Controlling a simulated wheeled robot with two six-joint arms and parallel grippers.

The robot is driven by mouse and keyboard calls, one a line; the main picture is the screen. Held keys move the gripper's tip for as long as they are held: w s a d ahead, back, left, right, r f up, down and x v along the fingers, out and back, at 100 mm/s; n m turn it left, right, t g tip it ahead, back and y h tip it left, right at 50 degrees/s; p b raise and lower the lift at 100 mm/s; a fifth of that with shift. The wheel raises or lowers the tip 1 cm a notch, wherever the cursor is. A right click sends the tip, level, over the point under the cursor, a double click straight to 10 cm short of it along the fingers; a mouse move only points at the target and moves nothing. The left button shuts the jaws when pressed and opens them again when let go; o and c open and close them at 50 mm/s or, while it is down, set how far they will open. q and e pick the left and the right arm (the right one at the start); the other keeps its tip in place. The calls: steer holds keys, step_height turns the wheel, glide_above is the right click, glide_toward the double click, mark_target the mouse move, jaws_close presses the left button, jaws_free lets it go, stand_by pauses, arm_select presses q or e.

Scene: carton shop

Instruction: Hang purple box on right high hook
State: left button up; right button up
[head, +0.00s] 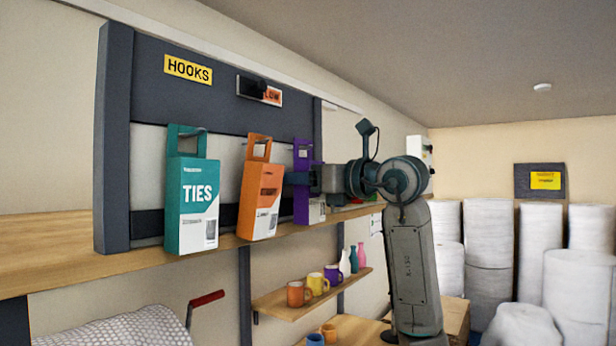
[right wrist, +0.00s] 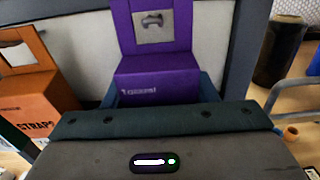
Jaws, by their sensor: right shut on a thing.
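The purple box (head: 301,207) has a tall hang tab with a hole. My right gripper (head: 306,180) is shut on its body and hides its middle in the head view. The box looks upright at the right end of the row, in front of the hook board (head: 222,88); I cannot tell whether its base touches the shelf. In the right wrist view the purple box (right wrist: 158,72) stands just beyond my gripper (right wrist: 160,100), tab up, with a grey patch showing through the hole. My left gripper is not in view.
The orange box is close by. Mugs and bottles stand on a lower shelf (head: 285,300). White rolls (head: 490,235) fill the back right.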

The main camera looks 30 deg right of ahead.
steer(key=shift+w+f, duration=0.1)
steer(key=shift+f, duration=0.1)
steer(key=o, duration=1)
steer(key=shift+o, duration=0.6)
steer(key=shift+w+d+f, duration=0.1)
steer(key=shift+w+d, duration=0.05)
steer(key=shift+d, duration=0.15)
steer(key=shift+a, duration=0.1)
steer(key=shift+s+f+b, duration=0.1)
steer(key=shift+s+b, duration=0.25)
steer(key=shift+b, duration=0.1)
steer(key=b+v, duration=0.5)
steer(key=v, duration=0.5)
steer(key=shift+r, duration=0.25)
